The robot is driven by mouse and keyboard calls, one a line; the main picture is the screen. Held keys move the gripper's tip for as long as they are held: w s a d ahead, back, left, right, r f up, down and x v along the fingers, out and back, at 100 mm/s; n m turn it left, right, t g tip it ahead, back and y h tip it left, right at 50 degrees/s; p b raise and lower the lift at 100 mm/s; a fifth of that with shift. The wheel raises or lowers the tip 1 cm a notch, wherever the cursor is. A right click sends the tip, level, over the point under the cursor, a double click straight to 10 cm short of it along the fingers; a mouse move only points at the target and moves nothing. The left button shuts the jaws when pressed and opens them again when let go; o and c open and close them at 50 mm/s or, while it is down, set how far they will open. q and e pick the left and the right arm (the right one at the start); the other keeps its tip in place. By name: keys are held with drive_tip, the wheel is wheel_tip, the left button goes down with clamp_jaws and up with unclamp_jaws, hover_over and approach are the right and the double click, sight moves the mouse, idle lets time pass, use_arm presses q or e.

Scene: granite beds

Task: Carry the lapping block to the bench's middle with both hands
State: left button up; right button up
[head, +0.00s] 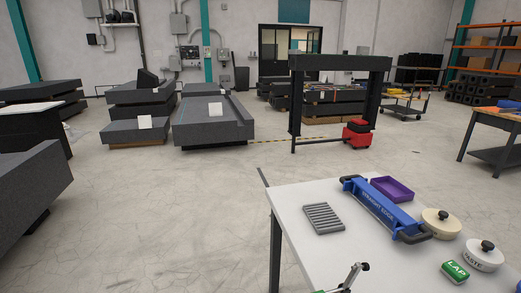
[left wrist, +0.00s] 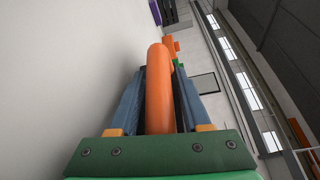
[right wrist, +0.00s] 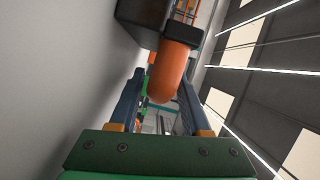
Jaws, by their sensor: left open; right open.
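In the right wrist view a dark block (right wrist: 137,12), which looks like the lapping block, carries an orange handle (right wrist: 168,75) on a black bracket. The handle's rounded end lies between the fingers of my open right gripper (right wrist: 160,82). In the left wrist view another orange handle (left wrist: 159,90) runs lengthwise between the fingers of my open left gripper (left wrist: 160,72). I cannot tell whether the fingers touch either handle. The white bench (head: 290,235) fills the lower right of the head view. The block and both grippers are not clearly visible there.
On the bench are a grey grooved plate (head: 323,218), a blue straight edge (head: 380,207) with black handles, a purple tray (head: 392,188), two round knobbed pots (head: 441,224) and a green box (head: 455,271). A small jointed metal piece (head: 352,275) shows at the bench's near edge.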

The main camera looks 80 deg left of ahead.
use_arm(q)
drive_tip(key=shift+o, duration=0.8)
use_arm(e)
drive_tip(key=shift+o, duration=0.8)
use_arm(q)
drive_tip(key=o, duration=0.6)
drive_tip(key=shift+s+d, duration=0.1)
drive_tip(key=shift+c, duration=0.2)
use_arm(e)
drive_tip(key=shift+s, duration=0.1)
use_arm(q)
drive_tip(key=shift+f, duration=0.15)
drive_tip(key=shift+f, duration=0.15)
drive_tip(key=c, duration=0.4)
use_arm(e)
drive_tip(key=shift+f, duration=0.15)
use_arm(q)
drive_tip(key=shift+r, duration=0.2)
use_arm(e)
drive_tip(key=o, duration=0.6)
drive_tip(key=shift+c, duration=0.2)
use_arm(q)
drive_tip(key=shift+r, duration=0.1)
